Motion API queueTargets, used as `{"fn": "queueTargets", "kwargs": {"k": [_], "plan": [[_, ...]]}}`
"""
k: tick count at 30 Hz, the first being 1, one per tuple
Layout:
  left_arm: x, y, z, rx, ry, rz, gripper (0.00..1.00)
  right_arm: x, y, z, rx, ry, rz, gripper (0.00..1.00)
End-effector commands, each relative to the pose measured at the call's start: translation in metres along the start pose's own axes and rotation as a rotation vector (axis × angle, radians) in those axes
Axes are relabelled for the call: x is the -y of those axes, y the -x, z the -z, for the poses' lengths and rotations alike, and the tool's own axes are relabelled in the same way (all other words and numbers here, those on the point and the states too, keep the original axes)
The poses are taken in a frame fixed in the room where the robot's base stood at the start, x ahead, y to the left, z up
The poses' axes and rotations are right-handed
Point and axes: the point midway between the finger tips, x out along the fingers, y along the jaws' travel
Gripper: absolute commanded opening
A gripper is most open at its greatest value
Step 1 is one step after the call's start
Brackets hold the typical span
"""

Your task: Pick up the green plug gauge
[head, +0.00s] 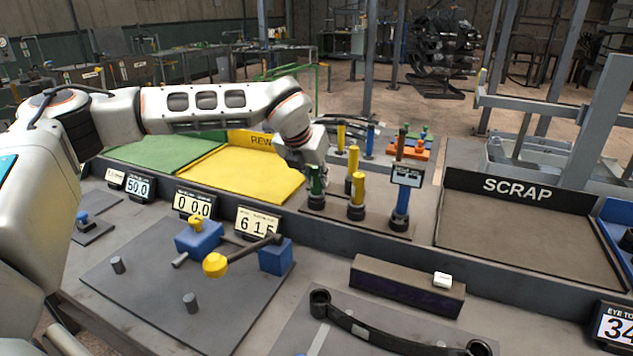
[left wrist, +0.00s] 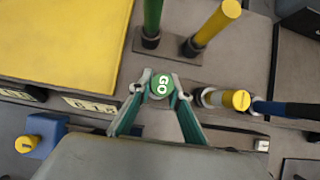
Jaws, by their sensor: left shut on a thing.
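The green plug gauge (head: 316,180) stands upright at the left end of the front rack in the head view. My left gripper (head: 315,166) comes down over its top and is shut on it. In the left wrist view its round green end marked GO (left wrist: 162,84) sits between the fingertips of my left gripper (left wrist: 161,90). Its lower part is hidden there. Another green gauge (left wrist: 152,18) stands apart in a neighbouring rack, hidden by my arm in the head view. My right gripper is not in view.
Yellow gauges (head: 357,190) and a blue gauge (head: 401,205) with a small display stand close to the right. A yellow tray (head: 245,175) and a green tray (head: 155,150) lie left. The SCRAP tray (head: 520,240) at right is empty. A fixture plate (head: 190,305) lies in front.

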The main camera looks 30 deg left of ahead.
Motion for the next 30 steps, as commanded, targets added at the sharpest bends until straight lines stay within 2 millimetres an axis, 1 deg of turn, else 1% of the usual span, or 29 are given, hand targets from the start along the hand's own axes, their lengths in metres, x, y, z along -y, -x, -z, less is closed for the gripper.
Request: {"fn": "queueTargets", "kwargs": {"k": [5, 8, 11, 14, 21, 24, 27, 30], "plan": [[0.0, 0.01, -0.007, 0.005, 0.0, 0.001, 0.0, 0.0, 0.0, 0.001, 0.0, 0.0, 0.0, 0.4], [0.0, 0.02, -0.014, 0.005, 0.002, 0.001, 0.0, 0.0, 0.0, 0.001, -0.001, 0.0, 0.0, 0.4], [0.001, 0.034, -0.023, 0.006, 0.001, 0.002, 0.0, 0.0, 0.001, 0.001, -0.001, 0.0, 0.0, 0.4], [0.001, 0.054, -0.036, 0.008, 0.002, 0.002, 0.0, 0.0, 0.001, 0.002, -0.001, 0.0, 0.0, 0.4], [0.001, 0.111, -0.072, 0.008, 0.001, 0.002, 0.0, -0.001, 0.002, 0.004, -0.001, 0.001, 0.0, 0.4], [0.001, 0.131, -0.084, 0.006, 0.001, 0.002, 0.0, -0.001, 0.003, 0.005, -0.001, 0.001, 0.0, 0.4], [0.001, 0.146, -0.094, 0.006, 0.0, 0.001, 0.0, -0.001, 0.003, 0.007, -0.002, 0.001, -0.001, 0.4], [0.001, 0.158, -0.102, 0.005, 0.0, 0.001, 0.0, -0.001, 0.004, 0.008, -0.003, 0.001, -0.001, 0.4]]}}
